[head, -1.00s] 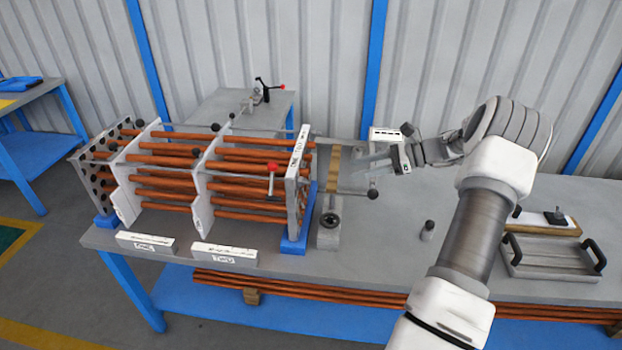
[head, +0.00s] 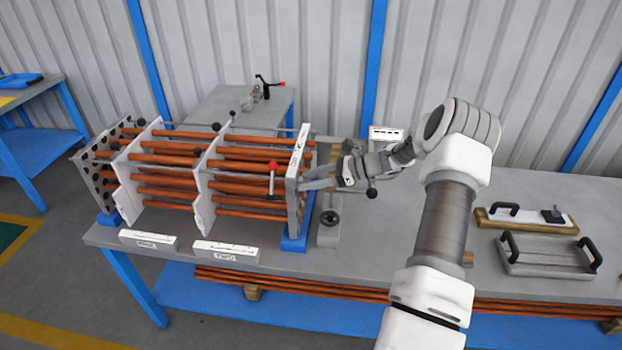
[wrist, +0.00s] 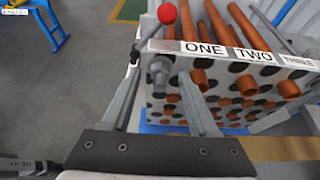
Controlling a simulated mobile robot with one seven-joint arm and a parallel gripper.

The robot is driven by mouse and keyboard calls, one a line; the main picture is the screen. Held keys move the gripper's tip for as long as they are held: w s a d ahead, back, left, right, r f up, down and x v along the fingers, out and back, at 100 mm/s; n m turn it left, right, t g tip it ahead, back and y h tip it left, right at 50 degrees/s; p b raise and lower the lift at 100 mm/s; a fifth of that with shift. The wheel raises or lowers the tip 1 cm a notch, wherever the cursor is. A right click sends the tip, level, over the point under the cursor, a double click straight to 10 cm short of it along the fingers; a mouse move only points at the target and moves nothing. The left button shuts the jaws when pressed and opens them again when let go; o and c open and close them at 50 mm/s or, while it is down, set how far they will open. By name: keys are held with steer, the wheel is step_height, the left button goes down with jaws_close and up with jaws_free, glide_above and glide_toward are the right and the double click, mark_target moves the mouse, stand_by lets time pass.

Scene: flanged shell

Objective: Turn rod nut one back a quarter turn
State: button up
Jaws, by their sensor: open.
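The flanged shell's end plate (head: 293,190) stands at the right end of a bundle of copper tubes. In the wrist view this perforated plate (wrist: 240,95) carries the labels ONE, TWO and THREE along its top edge. A grey rod nut (wrist: 158,72) sits on a rod end at the plate's corner, left of the label ONE. My gripper (wrist: 160,86) is open, with one finger on each side of the nut; I cannot tell whether either finger touches it. In the head view my gripper (head: 306,181) is at the plate, and the nut is hard to make out.
A red-balled lever (wrist: 167,16) rises just beyond the nut; it also shows in the head view (head: 272,168). White baffle plates (head: 203,190) stand along the bundle. A grey post fixture (head: 329,222) stands beside the end plate. A handled tray (head: 550,256) lies at the right.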

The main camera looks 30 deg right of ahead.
jaws_close()
steer(key=shift+f+b, duration=0.15)
steer(key=shift+b, duration=0.4)
steer(key=n+t+b, duration=0.2)
steer(key=n+b, duration=0.2)
steer(key=b, duration=0.6)
steer(key=n+t+h+b, duration=0.1)
steer(key=n+b, duration=0.3)
steer(key=b, duration=0.7)
steer(key=n+t+b, duration=0.4)
steer(key=b, duration=0.7)
steer(key=shift+s+a+f+n, duration=0.35)
steer(key=shift+s+f+n, duration=0.05)
steer(key=shift+r+b, duration=0.2)
steer(key=shift+b, duration=0.3)
jaws_free()
